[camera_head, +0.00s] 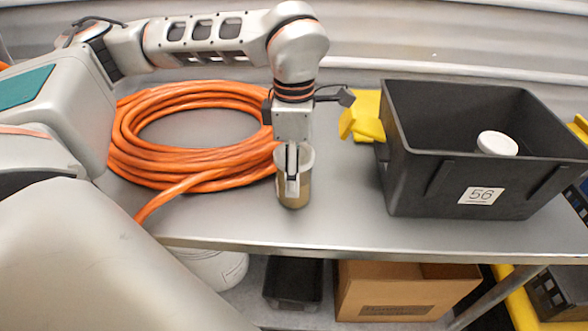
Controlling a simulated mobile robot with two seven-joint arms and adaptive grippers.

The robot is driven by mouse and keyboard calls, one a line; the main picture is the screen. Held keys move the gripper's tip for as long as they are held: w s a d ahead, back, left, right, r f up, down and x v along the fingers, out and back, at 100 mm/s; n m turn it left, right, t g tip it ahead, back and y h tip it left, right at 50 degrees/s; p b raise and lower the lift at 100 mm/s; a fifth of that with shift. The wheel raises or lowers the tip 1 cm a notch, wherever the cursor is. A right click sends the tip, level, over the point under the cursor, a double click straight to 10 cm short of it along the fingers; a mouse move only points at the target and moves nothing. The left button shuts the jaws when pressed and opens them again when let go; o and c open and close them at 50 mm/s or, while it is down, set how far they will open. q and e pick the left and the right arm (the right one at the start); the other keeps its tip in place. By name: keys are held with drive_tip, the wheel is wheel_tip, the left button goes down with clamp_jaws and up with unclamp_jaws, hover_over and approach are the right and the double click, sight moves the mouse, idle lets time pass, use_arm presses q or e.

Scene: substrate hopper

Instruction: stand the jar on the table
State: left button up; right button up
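The jar (301,192) is a clear cup-like container with a whitish upper part and brown contents below. It is upright at the middle of the metal table (345,215), close to the front edge. My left gripper (292,178) points straight down over it, with a finger across the jar's near side, and appears shut on it. The other finger is hidden. I cannot tell whether the jar's bottom touches the table or hangs just above it. My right gripper is not in view.
A coil of orange hose (150,171) lies left of the jar, its loose end crossing the front edge. A black bin (425,185) labelled 56 stands at right, with a round white object (497,143) inside. Yellow pieces (362,122) sit beside it. Bare table separates jar and bin.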

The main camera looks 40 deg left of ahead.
use_arm(q)
drive_tip(key=shift+f, duration=0.1)
drive_tip(key=o, duration=1.4)
drive_tip(key=shift+r, duration=0.45)
wheel_tip(320, 180, up, 11)
drive_tip(key=shift+r+p, duration=0.1)
drive_tip(key=shift+p, duration=0.5)
drive_tip(key=shift+r, duration=0.15)
